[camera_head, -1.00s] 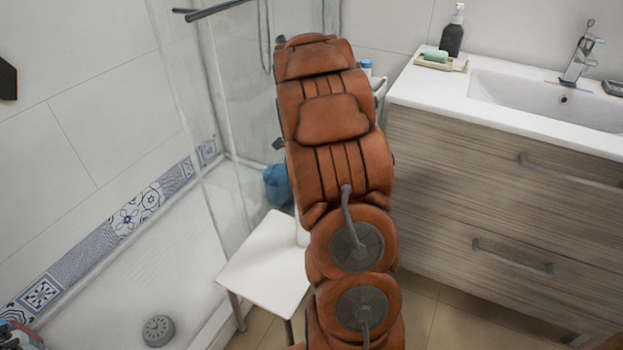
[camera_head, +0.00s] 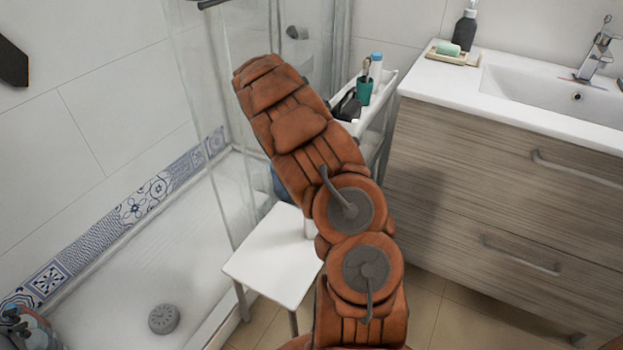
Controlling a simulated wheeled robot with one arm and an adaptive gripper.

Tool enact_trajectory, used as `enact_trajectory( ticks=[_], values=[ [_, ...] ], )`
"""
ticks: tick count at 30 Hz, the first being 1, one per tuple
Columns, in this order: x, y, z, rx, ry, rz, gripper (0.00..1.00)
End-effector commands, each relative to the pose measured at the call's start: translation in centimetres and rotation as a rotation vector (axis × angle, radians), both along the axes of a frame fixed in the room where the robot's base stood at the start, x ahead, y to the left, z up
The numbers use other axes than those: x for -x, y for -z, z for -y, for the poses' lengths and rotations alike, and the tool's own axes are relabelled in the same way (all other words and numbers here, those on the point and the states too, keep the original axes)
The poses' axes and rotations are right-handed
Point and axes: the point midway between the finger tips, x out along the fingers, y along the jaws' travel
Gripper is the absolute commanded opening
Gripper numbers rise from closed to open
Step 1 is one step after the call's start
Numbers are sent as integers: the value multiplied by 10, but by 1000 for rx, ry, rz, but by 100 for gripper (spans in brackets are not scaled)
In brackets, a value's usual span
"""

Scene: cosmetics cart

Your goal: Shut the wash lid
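My brown padded arm rises through the middle of the head view. Its far end points up and left, and my gripper is not visible beyond it. A narrow white cart (camera_head: 388,92) stands between my arm and the vanity. On its top are a white bottle with a blue cap (camera_head: 376,68), a teal cup (camera_head: 364,90) holding brushes, and dark items (camera_head: 347,106) partly behind my arm. No open lid can be made out, and I cannot tell which item is the wash.
The wooden vanity (camera_head: 480,190) with its white sink (camera_head: 545,95) stands at right. A soap dispenser (camera_head: 464,28) and green soap (camera_head: 448,48) sit on it. A white stool (camera_head: 270,262) stands left of my arm, beside the glass shower (camera_head: 200,120). A blue thing is mostly hidden behind my arm.

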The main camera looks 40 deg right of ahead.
Motion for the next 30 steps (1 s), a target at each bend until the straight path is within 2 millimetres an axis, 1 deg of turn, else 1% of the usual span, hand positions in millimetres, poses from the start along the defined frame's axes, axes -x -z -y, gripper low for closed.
enact_trajectory(
  ticks=[3, 20, 21, 27, 28, 30],
  values=[
    [0, 3, -1, 3, 1, -22, 2],
    [-1, 3, 0, 9, 2, -39, 2],
    [-1, 3, 0, 9, 2, -38, 40],
    [-1, 2, 0, 10, 1, -39, 60],
    [-1, 2, 0, 10, 1, -39, 62],
    [-1, 2, 0, 10, 1, -39, 62]
  ],
)
